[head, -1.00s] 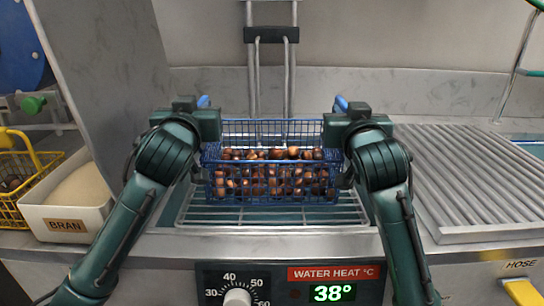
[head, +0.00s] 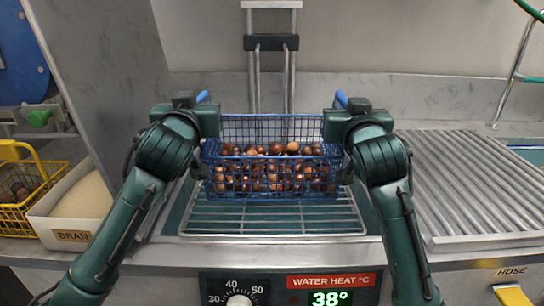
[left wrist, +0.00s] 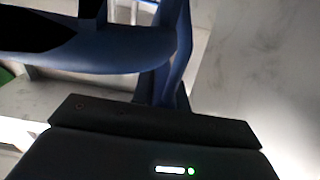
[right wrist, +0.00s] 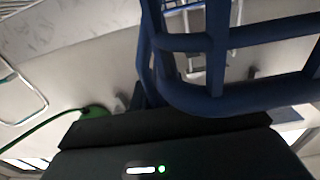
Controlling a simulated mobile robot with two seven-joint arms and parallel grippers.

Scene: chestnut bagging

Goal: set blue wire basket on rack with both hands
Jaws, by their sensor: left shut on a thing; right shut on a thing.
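The blue wire basket (head: 272,184) is full of brown chestnuts (head: 270,165) and is level between my two grippers in the head view. My left gripper (head: 207,150) is shut on its left side and my right gripper (head: 338,150) is shut on its right side. Blue handle parts show beside both grippers. The basket's blue bars fill part of the left wrist view (left wrist: 100,52) and the right wrist view (right wrist: 235,95). The wire rack (head: 275,225) lies below and in front of the basket. The gap between basket and rack cannot be told exactly.
A ridged metal drainboard (head: 475,185) lies at the right. A white bin marked BRAN (head: 72,232) and a yellow basket (head: 22,215) stand at the left. A metal lift frame (head: 270,45) rises behind the basket. The water heat panel (head: 330,282) is in front.

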